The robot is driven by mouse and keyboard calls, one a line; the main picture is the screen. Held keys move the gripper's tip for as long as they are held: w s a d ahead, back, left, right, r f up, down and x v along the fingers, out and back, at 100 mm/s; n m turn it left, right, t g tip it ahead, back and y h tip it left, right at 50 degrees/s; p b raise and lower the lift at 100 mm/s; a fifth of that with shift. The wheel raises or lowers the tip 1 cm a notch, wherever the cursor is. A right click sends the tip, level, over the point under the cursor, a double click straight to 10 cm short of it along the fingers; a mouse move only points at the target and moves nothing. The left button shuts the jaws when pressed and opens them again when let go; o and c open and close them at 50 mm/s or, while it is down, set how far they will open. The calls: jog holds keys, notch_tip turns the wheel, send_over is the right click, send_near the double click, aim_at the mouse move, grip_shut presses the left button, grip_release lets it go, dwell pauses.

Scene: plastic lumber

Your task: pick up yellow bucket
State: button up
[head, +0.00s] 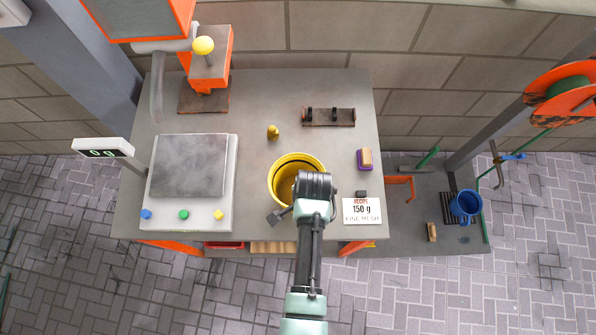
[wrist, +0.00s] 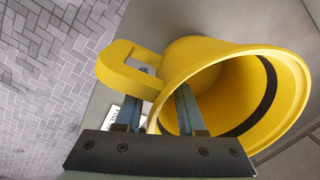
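The yellow bucket (head: 283,167) stands on the grey workbench, at its front middle, in the head view. In the wrist view the bucket (wrist: 235,62) shows its open mouth, with a thick yellow handle (wrist: 125,72) on the left. My gripper (wrist: 157,97) is at the handle side of the rim. Its two fingers are apart: the right one reaches into the mouth, the left one is by the handle, outside the wall. I see no firm contact. In the head view my wrist hides the bucket's front right part.
On the workbench (head: 255,100) are a scale (head: 190,165), a small brass piece (head: 273,132), a dark rack (head: 328,116), a purple-and-tan block (head: 365,159) and a recipe card (head: 361,210). A blue mug (head: 465,205) stands on a lower surface at right.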

grip_shut()
dwell(1.5)
